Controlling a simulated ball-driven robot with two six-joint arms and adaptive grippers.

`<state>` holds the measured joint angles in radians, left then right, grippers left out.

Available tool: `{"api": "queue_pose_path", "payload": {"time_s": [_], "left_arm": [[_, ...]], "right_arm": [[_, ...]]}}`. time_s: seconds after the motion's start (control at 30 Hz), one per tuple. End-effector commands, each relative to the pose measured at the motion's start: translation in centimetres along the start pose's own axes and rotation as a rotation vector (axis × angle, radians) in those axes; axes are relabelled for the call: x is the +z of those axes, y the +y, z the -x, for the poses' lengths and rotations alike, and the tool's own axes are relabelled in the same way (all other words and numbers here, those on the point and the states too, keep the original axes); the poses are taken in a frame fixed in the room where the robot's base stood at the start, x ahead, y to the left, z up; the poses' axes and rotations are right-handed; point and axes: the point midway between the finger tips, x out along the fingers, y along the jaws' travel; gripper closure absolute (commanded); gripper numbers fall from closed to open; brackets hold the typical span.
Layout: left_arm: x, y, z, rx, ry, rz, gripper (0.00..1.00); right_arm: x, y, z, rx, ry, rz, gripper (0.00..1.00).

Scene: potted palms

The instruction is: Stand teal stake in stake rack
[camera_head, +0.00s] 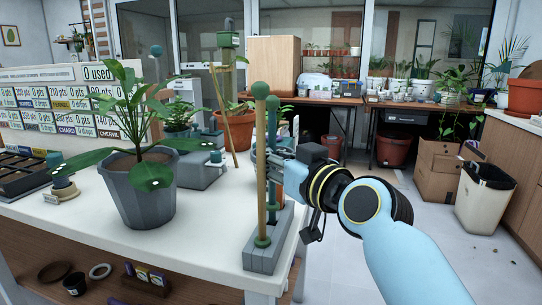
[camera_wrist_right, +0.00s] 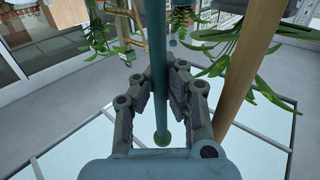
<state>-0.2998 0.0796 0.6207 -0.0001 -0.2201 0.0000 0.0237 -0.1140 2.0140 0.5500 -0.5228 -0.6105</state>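The teal stake (camera_head: 272,140) is upright, with a green ball on top, just behind a tan bamboo stake (camera_head: 261,170). Its lower end reaches the rear part of the grey stake rack (camera_head: 262,260); how deep it sits I cannot tell. The bamboo stake stands in the rack's front part. My right gripper (camera_head: 278,156) is at the upper half of the teal stake. In the right wrist view my gripper (camera_wrist_right: 161,80) has its fingers on both sides of the teal stake (camera_wrist_right: 160,105), seemingly closed on it. My left gripper is not in view.
The rack stands at the right front edge of the white table (camera_head: 205,225). A grey potted palm (camera_head: 137,195) is to the left, with a grey box (camera_head: 200,170) behind it. An orange pot (camera_head: 236,132) is further back. Open floor lies right of the table.

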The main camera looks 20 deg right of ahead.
Motion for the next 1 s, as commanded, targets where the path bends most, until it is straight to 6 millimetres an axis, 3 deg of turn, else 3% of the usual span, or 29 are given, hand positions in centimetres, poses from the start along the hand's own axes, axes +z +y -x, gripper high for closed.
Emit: {"api": "queue_pose_path", "payload": {"time_s": [0.7,1.0], "left_arm": [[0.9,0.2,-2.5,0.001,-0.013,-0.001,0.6],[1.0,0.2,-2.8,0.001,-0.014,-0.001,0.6]], "right_arm": [[3.1,0.0,0.0,0.0,-0.001,0.0,1.0],[3.3,0.0,0.0,0.0,0.0,0.001,1.0]]}}
